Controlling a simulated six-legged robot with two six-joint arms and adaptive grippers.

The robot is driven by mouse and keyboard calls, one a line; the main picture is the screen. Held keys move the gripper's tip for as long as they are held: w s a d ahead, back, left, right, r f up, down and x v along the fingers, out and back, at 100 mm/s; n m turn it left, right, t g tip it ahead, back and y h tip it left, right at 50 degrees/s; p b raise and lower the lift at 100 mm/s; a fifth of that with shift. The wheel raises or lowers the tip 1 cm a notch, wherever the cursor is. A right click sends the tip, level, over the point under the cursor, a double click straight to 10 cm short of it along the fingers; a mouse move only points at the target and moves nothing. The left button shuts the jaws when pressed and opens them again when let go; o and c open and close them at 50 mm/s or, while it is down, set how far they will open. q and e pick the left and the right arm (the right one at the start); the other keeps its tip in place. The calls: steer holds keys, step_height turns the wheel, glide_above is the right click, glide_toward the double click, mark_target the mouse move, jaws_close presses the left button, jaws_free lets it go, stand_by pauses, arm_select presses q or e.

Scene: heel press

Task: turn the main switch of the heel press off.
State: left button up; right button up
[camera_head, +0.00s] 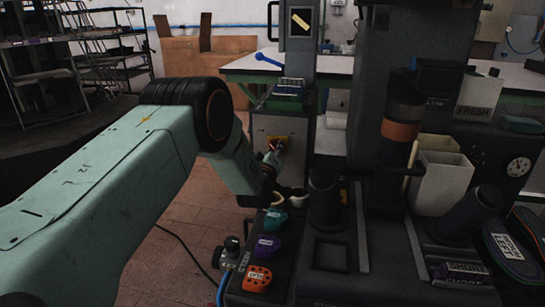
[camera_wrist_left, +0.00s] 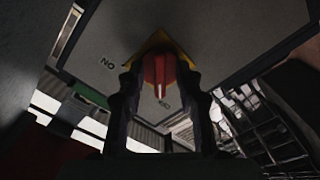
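The main switch is a red knob on a yellow plate (camera_head: 262,137), set on the front of a grey post of the heel press. In the left wrist view the red knob (camera_wrist_left: 160,74) lies between my two fingers, its light pointer line turned towards a small, unclear label. A second label (camera_wrist_left: 108,64) reads as an inverted ON. My left gripper (camera_head: 272,161) is right at the switch and partly hides it. Its fingers (camera_wrist_left: 160,85) stand apart on either side of the knob; whether they press on it is unclear. My right gripper is in neither view.
Teal (camera_head: 274,221), purple (camera_head: 267,245) and orange (camera_head: 257,278) pieces sit on the dark machine bed below my left arm. A dark upright cylinder (camera_head: 325,200) stands close to the right of the gripper. A white bin (camera_head: 442,183) is further right. Open brick floor lies left.

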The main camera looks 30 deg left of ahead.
arm_select(q)
steer(key=v, duration=1.1)
steer(key=shift+s, duration=0.35)
steer(key=shift+s, duration=0.1)
